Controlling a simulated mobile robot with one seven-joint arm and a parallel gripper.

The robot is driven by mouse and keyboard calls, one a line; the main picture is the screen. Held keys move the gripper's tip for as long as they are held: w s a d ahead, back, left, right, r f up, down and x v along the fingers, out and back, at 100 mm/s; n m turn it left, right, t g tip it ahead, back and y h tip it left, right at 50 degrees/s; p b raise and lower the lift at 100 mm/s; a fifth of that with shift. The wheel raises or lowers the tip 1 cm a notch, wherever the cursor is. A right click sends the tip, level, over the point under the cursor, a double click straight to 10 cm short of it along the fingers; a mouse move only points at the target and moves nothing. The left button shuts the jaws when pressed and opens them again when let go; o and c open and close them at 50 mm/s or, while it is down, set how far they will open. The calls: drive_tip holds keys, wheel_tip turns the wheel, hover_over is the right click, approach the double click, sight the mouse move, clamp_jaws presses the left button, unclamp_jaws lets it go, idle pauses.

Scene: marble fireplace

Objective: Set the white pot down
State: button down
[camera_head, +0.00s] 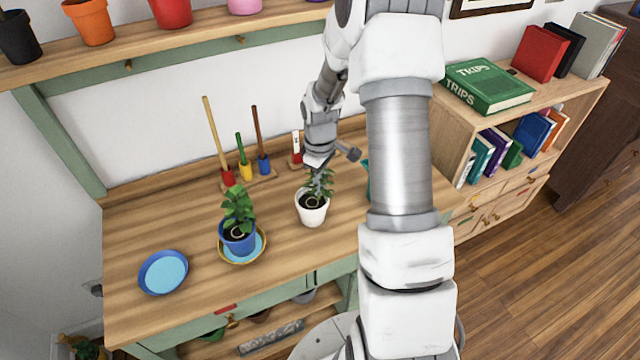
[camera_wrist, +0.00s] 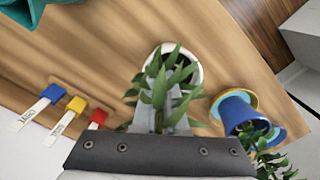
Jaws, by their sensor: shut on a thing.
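The white pot (camera_head: 312,214) with a leafy green plant is upright at the middle of the wooden bench top (camera_head: 170,225). It also shows in the wrist view (camera_wrist: 196,70), beyond my fingers. My gripper (camera_head: 319,178) reaches down from above and is shut on the pot; leaves partly hide the fingertips. In the wrist view my gripper (camera_wrist: 163,100) points at the pot's near side. I cannot tell whether the pot's base touches the bench or hangs just above it.
A blue pot (camera_head: 238,240) with a plant stands on a yellow-rimmed saucer (camera_head: 259,251) left of the white pot. An empty blue saucer (camera_head: 163,272) lies farther left. Upright tools (camera_head: 227,177) stand in a rack behind. The bench's left part has free room.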

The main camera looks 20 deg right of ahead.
drive_tip(key=shift+f, duration=0.1)
drive_tip(key=c, duration=1)
unclamp_jaws()
drive_tip(key=shift+o, duration=0.2)
